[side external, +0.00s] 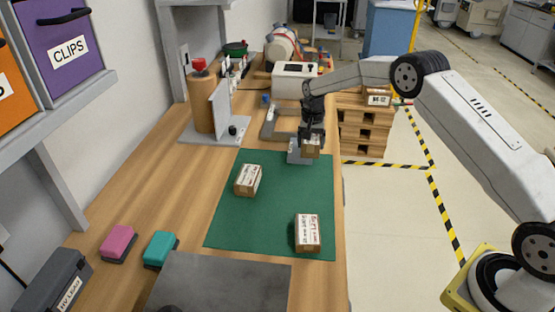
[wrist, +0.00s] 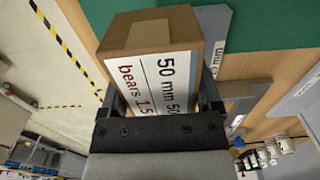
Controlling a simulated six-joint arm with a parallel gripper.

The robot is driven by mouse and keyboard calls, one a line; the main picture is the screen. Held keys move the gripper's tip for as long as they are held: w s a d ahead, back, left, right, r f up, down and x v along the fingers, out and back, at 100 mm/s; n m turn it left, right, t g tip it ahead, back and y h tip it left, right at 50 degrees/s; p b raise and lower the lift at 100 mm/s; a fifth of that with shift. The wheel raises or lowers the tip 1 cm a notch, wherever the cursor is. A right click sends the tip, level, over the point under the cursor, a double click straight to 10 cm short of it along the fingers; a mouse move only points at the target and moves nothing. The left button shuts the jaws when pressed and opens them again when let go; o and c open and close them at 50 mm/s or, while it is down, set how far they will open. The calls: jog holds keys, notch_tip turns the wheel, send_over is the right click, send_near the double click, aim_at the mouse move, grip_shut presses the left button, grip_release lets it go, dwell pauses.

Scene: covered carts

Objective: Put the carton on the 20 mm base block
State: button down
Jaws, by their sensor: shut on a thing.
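My gripper (side external: 313,137) is shut on a brown carton (side external: 311,151) at the far right end of the green mat. In the wrist view the carton (wrist: 150,37) fills the space between the fingers, with tape on top and a white label that reads "50 mm" and "bears 1.5". A light grey block (side external: 295,157) is beside and partly behind the carton in the side view. A grey block (wrist: 214,22) with a partly hidden "mm" label shows beyond the carton in the wrist view. I cannot read its full number or tell whether the carton touches it.
Two other cartons, one (side external: 249,180) at mid-mat and one (side external: 307,232) nearer, lie on the green mat (side external: 270,215). A grey stand with a wooden cylinder (side external: 203,105) is at the left. A white machine (side external: 295,82) stands behind. Mat space between the cartons is free.

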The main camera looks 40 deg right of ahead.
jog(key=shift+f, duration=0.8)
jog(key=shift+f, duration=0.1)
grip_release()
jog(key=shift+f, duration=0.1)
jog(key=shift+r, duration=0.2)
notch_tip(320, 180, up, 11)
jog(key=shift+f, duration=0.15)
jog(key=shift+r, duration=0.65)
jog(key=shift+s+a, duration=0.1)
jog(key=shift+s, duration=0.05)
